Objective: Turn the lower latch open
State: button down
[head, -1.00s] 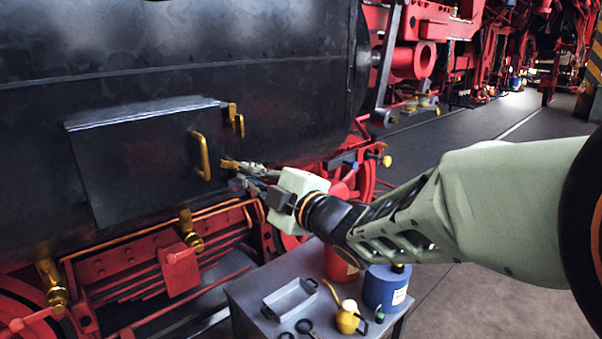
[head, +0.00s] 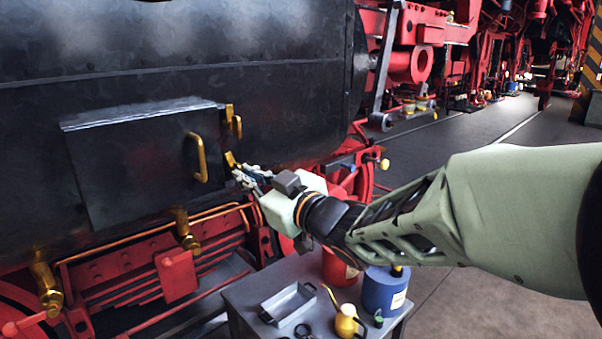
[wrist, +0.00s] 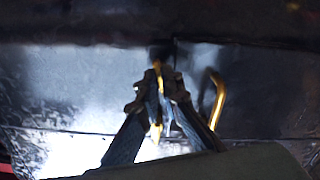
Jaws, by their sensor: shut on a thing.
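The lower latch (head: 231,160) is a small brass piece at the right edge of a dark hatch door (head: 135,165), below the brass upper latch (head: 234,121). In the head view it stands tilted, its upper end leaning left. My gripper (head: 241,174) is at its lower end, shut on it. In the wrist view, the brass latch (wrist: 157,75) shows between the two dark fingers of my gripper (wrist: 160,88). The fingers hide part of the latch. The hatch door lies flat against the black casing.
A brass door handle (head: 198,158) stands out just left of my gripper. Below are red framework (head: 175,275) and brass fittings (head: 186,230). A grey table holds a tray (head: 288,304), a yellow oil can (head: 346,322), a blue container (head: 384,291) and a red one (head: 340,266).

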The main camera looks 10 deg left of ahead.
jog(key=shift+r+m+p, duration=0.15)
jog(key=shift+m+p, duration=0.3)
jog(key=shift+m, duration=1.25)
jog(key=c, duration=2.1)
grip_release()
